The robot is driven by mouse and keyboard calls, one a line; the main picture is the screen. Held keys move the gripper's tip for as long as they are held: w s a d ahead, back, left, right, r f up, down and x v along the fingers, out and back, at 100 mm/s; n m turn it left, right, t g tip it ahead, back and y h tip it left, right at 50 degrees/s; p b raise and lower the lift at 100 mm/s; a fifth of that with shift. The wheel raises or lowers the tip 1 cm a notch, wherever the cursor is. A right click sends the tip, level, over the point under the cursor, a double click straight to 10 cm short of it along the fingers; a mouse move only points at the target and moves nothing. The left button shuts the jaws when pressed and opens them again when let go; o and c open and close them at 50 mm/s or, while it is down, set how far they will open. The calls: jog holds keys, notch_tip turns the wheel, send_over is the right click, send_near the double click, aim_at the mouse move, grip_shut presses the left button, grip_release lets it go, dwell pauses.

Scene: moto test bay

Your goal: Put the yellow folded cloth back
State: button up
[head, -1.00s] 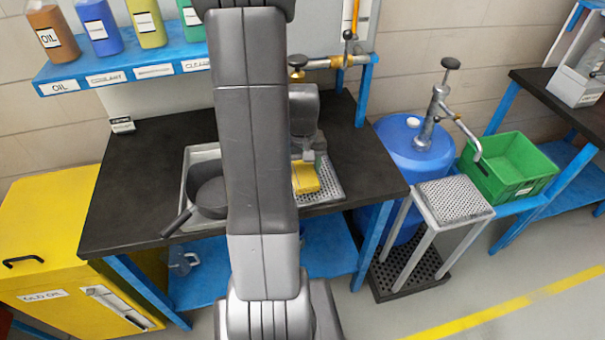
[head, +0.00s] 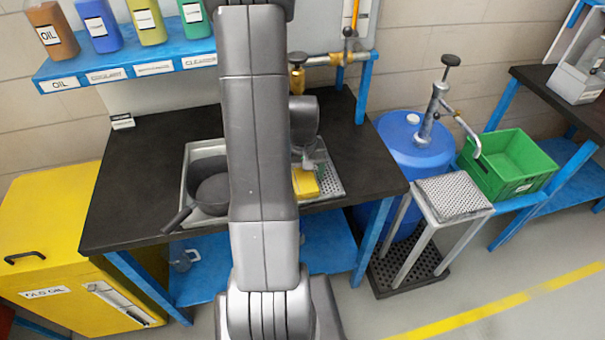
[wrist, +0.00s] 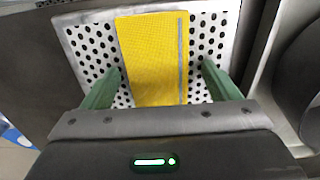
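The yellow folded cloth (head: 305,184) lies on the perforated drainboard (head: 331,185) at the right of the sink on the black bench. In the wrist view the cloth (wrist: 154,55) is a flat yellow rectangle with a grey stripe near its right edge. My gripper (wrist: 161,70) is open, its two green fingers on either side of the cloth with gaps between them and it. In the head view my arm partly hides the gripper and the sink, and contact with the drainboard cannot be told.
A dark pan (head: 212,193) with a handle sits in the sink left of my arm. A blue drum (head: 400,150) and a green crate (head: 510,165) are to the right. The bench top left of the sink is clear.

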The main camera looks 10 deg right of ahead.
aim_at(302, 176)
notch_tip(302, 176, up, 12)
jog(key=shift+r, duration=0.2)
dwell(0.5)
jog(key=shift+f, duration=0.1)
dwell(0.3)
notch_tip(302, 176, down, 12)
jog(key=shift+f, duration=0.25)
jog(key=shift+r, duration=0.3)
dwell(0.5)
